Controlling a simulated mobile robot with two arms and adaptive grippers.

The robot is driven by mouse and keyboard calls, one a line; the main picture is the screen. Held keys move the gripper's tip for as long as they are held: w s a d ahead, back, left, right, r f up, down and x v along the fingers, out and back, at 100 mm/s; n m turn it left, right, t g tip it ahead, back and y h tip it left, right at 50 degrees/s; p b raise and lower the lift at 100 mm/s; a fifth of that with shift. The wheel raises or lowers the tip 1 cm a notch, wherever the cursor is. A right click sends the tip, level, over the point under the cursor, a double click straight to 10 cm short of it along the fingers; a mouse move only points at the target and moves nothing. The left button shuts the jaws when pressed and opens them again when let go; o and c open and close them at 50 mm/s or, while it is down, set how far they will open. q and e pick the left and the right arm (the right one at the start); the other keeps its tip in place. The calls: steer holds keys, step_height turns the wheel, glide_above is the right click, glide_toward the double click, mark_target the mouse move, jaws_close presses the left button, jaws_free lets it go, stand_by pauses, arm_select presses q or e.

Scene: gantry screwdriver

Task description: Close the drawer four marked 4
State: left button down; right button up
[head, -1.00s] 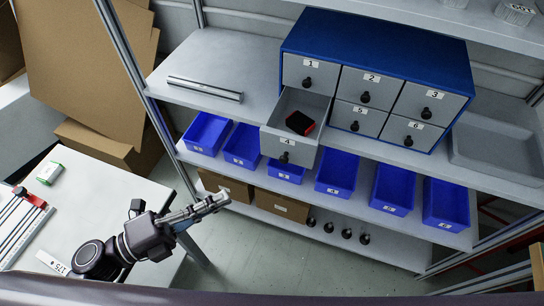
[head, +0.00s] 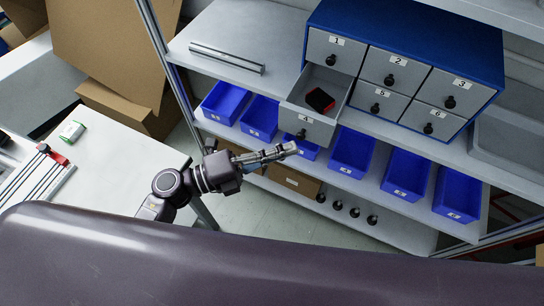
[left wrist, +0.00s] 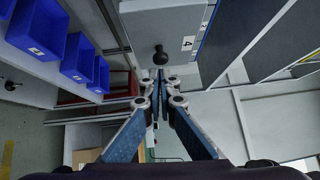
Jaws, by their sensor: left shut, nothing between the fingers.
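Drawer four (head: 308,124), a grey drawer marked 4, stands pulled out at the lower left of the blue cabinet (head: 410,40). A red and black object (head: 320,99) lies inside it. My left gripper (head: 292,149) is shut and empty, just in front of and below the knob in the head view. It also shows in the left wrist view (left wrist: 161,76). I cannot tell whether it touches the knob. My right gripper is not in view.
The other drawers are shut. Blue bins (head: 352,153) line the shelf below the cabinet. A metal bar (head: 227,57) lies on the shelf at left. A white table (head: 110,165) stands at left, with cardboard boxes (head: 120,110) behind it.

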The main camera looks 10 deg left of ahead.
mark_target(312, 98)
arm_select(q)
steer(key=shift+w+d, duration=0.15)
steer(key=shift+w, duration=0.35)
steer(key=w+d, duration=0.1)
steer(key=w, duration=0.3)
steer(key=w+d+b, duration=0.1)
steer(key=w+d, duration=0.1)
steer(key=w, duration=0.3)
steer(key=w+d+b, duration=0.1)
steer(key=w, duration=0.4)
steer(key=shift+w+d, duration=0.2)
steer(key=shift+d, duration=0.1)
steer(key=shift+w+b, duration=0.3)
steer(key=shift+w, duration=0.05)
steer(key=shift+r, duration=0.1)
